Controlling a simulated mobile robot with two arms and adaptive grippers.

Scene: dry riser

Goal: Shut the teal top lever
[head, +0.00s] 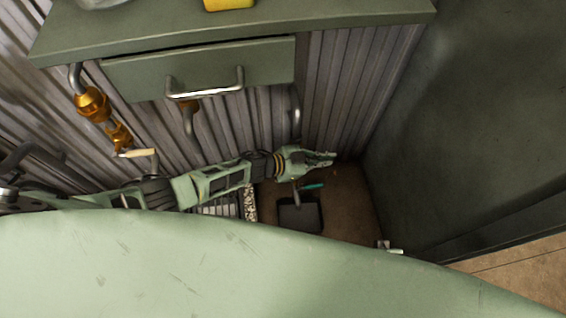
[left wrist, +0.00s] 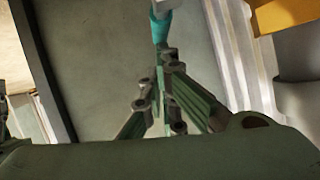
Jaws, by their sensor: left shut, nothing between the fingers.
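The teal lever (head: 312,186) is small in the head view, just below the fingers of my left gripper (head: 330,159). In the left wrist view the teal lever (left wrist: 160,28) stands at the top centre, just beyond the fingertips, with a pale end piece above it. My left gripper (left wrist: 162,88) is shut and empty there, pointing toward the lever. I cannot tell whether the fingertips touch it. The lower part of the lever is partly hidden behind the fingers. My right gripper is not in view.
A green shelf (head: 350,15) with a drawer (head: 200,68) overhangs the corrugated wall. Brass valve pipework (head: 92,103) with a cream lever (head: 138,153) is at left. A dark green wall (head: 470,110) closes the right side. A dark square plate (head: 298,215) lies below the gripper.

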